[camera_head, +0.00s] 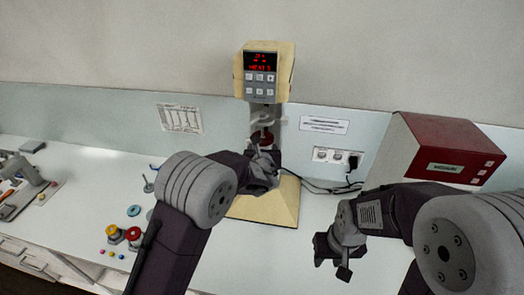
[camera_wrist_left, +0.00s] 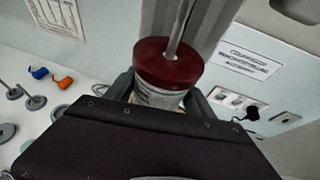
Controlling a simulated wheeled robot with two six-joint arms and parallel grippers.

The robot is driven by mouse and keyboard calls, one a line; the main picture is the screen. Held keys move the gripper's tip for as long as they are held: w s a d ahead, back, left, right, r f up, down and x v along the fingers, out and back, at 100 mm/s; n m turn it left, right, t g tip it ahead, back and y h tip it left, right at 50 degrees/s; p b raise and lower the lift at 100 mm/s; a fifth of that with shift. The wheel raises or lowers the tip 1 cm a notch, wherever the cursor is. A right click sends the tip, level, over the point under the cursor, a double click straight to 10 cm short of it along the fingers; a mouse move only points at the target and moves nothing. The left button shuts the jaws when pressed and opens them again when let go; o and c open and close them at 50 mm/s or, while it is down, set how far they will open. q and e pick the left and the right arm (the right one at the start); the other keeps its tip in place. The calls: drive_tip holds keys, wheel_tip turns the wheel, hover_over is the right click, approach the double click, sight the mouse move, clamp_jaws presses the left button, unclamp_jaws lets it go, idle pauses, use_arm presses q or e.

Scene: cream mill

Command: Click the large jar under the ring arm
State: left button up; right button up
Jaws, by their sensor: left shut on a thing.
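The cream mill (camera_head: 268,75) stands at the back of the bench, with a lit red display and a wide cream base. Its ring arm (camera_head: 262,118) reaches out below the head. The large jar, with a dark red lid (camera_head: 266,138), is under the ring arm; the lid shows close up in the left wrist view (camera_wrist_left: 168,66), with a grey shaft at its middle. My left gripper (camera_head: 264,168) is shut on the jar's pale body (camera_wrist_left: 158,98). Whether the jar is seated in the ring cannot be told. My right gripper (camera_head: 332,258) hangs empty over the bench, right of the mill.
A red-topped box (camera_head: 445,145) stands at the back right, by wall sockets (camera_head: 335,157) and cables. Small jars with yellow and red tops (camera_head: 124,235), discs and coloured bits lie on the left bench. A tray of tools (camera_head: 25,190) is at far left.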

sight(263, 134)
idle(0.4)
use_arm(q)
drive_tip(key=shift+s+b, duration=0.1)
drive_tip(key=shift+b, duration=0.35)
drive_tip(key=shift+r, duration=0.45)
drive_tip(key=shift+r+p, duration=0.75)
drive_tip(key=shift+r, duration=0.35)
drive_tip(key=shift+r, duration=0.1)
drive_tip(key=shift+r+p, duration=0.8)
drive_tip(key=shift+r, duration=0.35)
drive_tip(key=shift+r, duration=0.25)
idle(0.7)
